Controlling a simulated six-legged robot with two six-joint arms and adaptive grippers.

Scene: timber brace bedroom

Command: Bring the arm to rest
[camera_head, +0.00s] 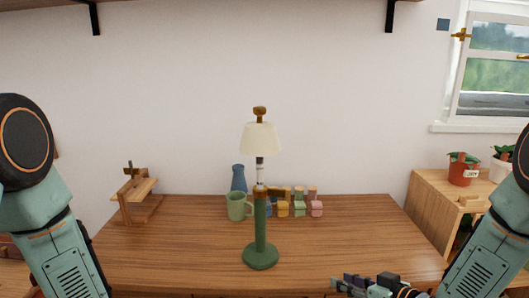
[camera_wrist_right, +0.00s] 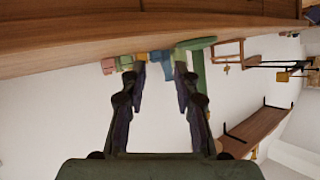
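My right gripper (camera_head: 345,284) shows low in the head view, in front of the wooden table's (camera_head: 330,245) near edge. In the right wrist view its two dark fingers (camera_wrist_right: 155,76) stand apart with nothing held between them. That view is turned upside down. My left arm comes in at the left of the head view, but its gripper is out of the picture. A table lamp with a green base and cream shade (camera_head: 260,139) stands upright on the table, apart from the right gripper.
A green mug (camera_head: 237,207), a blue vase (camera_head: 239,178) and several small coloured boxes (camera_head: 299,209) stand behind the lamp. A wooden stand (camera_head: 137,193) is at the table's left. A wooden cabinet (camera_head: 430,205) with potted plants (camera_head: 463,172) is at right.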

